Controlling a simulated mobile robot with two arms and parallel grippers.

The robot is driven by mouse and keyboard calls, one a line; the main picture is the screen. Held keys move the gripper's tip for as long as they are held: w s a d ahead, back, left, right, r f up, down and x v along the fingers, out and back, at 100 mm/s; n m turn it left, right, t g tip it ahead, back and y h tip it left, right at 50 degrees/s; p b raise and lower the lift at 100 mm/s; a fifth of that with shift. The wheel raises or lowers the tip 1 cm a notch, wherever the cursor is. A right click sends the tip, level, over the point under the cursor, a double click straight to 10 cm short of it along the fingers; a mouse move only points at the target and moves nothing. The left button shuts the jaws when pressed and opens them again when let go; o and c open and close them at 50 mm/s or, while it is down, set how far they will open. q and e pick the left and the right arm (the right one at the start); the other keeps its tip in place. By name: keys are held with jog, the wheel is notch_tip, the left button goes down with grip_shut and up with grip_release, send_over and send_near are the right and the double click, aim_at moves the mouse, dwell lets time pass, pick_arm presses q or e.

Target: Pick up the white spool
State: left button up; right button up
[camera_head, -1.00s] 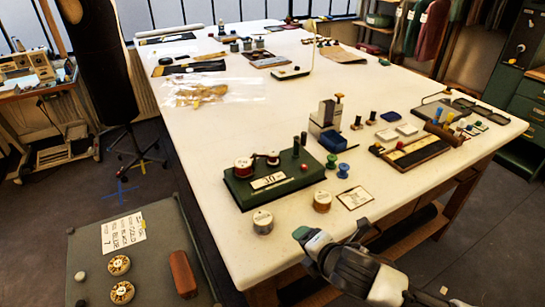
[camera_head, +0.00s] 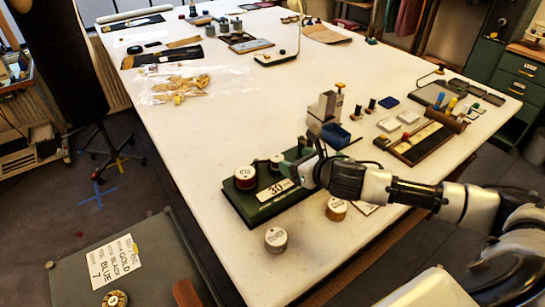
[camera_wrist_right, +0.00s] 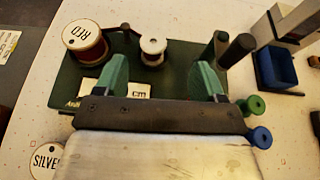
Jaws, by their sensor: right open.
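The white spool (camera_wrist_right: 153,48) stands upright on a dark green board (camera_wrist_right: 70,75), beside a larger red spool with a lettered white top (camera_wrist_right: 85,42). In the head view the white spool (camera_head: 276,161) is small, right of the red spool (camera_head: 245,177). My right gripper (camera_wrist_right: 163,74) is open above the board, with its two green fingers apart. In the wrist view the white spool lies between and just beyond the fingertips, with nothing held. In the head view the right gripper (camera_head: 303,158) covers the board's right part. My left gripper is not in view.
Dark posts (camera_wrist_right: 232,48) rise from the board right of the spool. Green and blue spools (camera_wrist_right: 257,106) are close to the gripper's right side. A silver-labelled spool (camera_wrist_right: 45,159) and a gold spool (camera_head: 336,209) stand in front. A blue bin (camera_wrist_right: 275,68) is farther right.

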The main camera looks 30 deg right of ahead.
aim_at(277, 157)
jog(key=shift+x, duration=0.85)
jog(key=shift+w+a, duration=0.1)
jog(key=shift+w, duration=0.3)
jog(key=x, duration=0.1)
jog(key=p+x, duration=0.1)
jog(key=x, duration=0.1)
jog(key=p+x, duration=0.1)
jog(key=shift+w+a+f, duration=0.15)
jog(key=shift+a+f, duration=0.3)
jog(key=shift+a, duration=0.05)
jog(key=shift+w+f, duration=0.2)
jog(key=shift+w, duration=0.15)
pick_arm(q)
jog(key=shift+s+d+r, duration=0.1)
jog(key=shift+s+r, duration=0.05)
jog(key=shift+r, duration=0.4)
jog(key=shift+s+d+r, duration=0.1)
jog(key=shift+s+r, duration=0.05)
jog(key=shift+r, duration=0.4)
pick_arm(e)
jog(key=shift+c, duration=0.2)
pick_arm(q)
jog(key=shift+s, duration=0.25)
pick_arm(e)
jog(key=c, duration=1)
